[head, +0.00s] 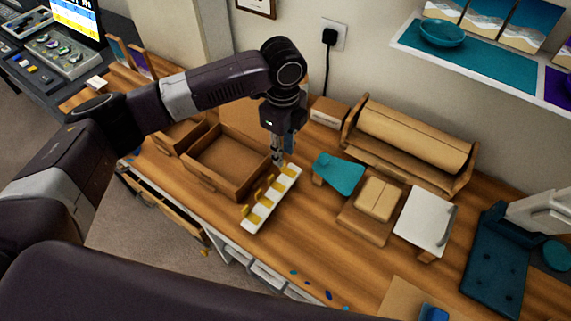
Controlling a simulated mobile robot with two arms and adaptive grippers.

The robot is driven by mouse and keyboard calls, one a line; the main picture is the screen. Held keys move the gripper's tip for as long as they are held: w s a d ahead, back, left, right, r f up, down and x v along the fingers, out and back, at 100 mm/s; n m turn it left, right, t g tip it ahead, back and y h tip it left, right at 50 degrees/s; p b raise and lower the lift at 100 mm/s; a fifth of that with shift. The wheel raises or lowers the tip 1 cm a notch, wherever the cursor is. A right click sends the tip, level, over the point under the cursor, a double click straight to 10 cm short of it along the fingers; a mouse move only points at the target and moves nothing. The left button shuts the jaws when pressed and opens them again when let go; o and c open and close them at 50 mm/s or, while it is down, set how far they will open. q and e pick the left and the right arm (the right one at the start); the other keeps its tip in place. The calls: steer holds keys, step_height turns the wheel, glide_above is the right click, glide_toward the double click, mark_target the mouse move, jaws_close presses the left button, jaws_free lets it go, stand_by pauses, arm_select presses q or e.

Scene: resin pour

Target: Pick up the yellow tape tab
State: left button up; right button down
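Several yellow tape tabs (264,200) stand in a row along a white strip-shaped holder (248,226) on the wooden workbench. My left gripper (278,160) points down at the far end of the holder, right by the farthest yellow tab (287,169). The fingers look close together, but they are small and dark here, so I cannot tell whether they are open, shut or touching the tab. My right gripper is not in view.
A teal piece (340,174), a paper-roll stand (412,140), a white panel (424,218) and a teal cushioned piece (497,262) lie to the right. Bare wood (310,235) shows right of the holder.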

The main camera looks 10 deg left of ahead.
mark_target(289, 169)
arm_select(q)
steer(key=f, duration=0.2)
steer(key=f+p, duration=0.1)
steer(key=f, duration=0.1)
steer(key=shift+w+a+f, duration=0.1)
steer(key=shift+a+f, duration=0.1)
steer(key=shift+f, duration=0.1)
steer(key=shift+c, duration=0.4)
steer(key=c, duration=0.4)
steer(key=shift+o, duration=0.2)
steer(key=shift+r, duration=0.2)
